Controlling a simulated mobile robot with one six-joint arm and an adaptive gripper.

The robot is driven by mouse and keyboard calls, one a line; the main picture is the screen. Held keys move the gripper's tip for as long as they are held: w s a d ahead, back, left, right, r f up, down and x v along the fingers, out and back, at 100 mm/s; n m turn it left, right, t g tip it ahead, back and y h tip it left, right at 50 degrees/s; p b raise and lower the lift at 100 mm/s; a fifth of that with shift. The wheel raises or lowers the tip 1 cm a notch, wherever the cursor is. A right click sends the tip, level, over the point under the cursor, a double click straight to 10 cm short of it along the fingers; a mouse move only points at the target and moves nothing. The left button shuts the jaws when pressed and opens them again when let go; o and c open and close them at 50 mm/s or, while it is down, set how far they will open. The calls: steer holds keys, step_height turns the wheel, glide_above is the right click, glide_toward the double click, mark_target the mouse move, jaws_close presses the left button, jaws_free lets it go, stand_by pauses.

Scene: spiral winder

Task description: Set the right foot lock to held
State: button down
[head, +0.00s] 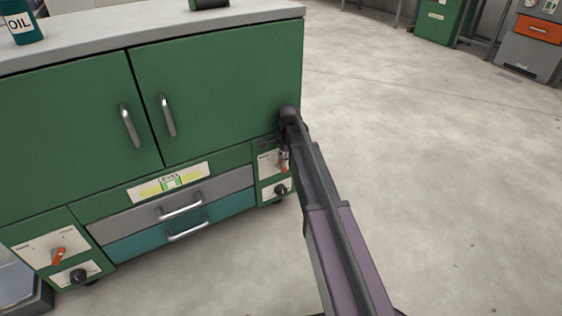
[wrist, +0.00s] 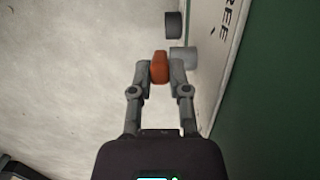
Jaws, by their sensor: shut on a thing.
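The right foot lock is an orange lever (head: 284,167) on a white plate at the cabinet's lower right corner in the head view. My gripper (head: 284,154) is at this lever and partly covers it and its plate. In the wrist view the orange lever (wrist: 160,64) sits between the two fingertips of my gripper (wrist: 160,72), which are shut on it. A grey round hub (wrist: 183,58) is just beside it, on the white plate (wrist: 207,60) with the letters "REE" in view. The lever's exact setting is hard to read.
A black knob (head: 281,189) sits below the right lock. The left foot lock (head: 58,256) has its own orange lever. Drawer handles (head: 180,208) and door handles (head: 168,115) stick out from the green cabinet. The floor (head: 430,170) to the right is clear.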

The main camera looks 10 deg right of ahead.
steer(key=shift+w+d+f+g+y+b, duration=0.15)
steer(key=shift+d+y+b, duration=0.1)
steer(key=shift+y, duration=0.2)
steer(key=shift+w+d+r+g+y+b, duration=0.15)
steer(key=shift+d+y+b, duration=0.1)
steer(key=shift+y, duration=0.2)
steer(key=shift+d+y, duration=0.1)
steer(key=shift+y, duration=0.4)
steer(key=shift+s, duration=0.1)
steer(key=c, duration=0.6)
jaws_free()
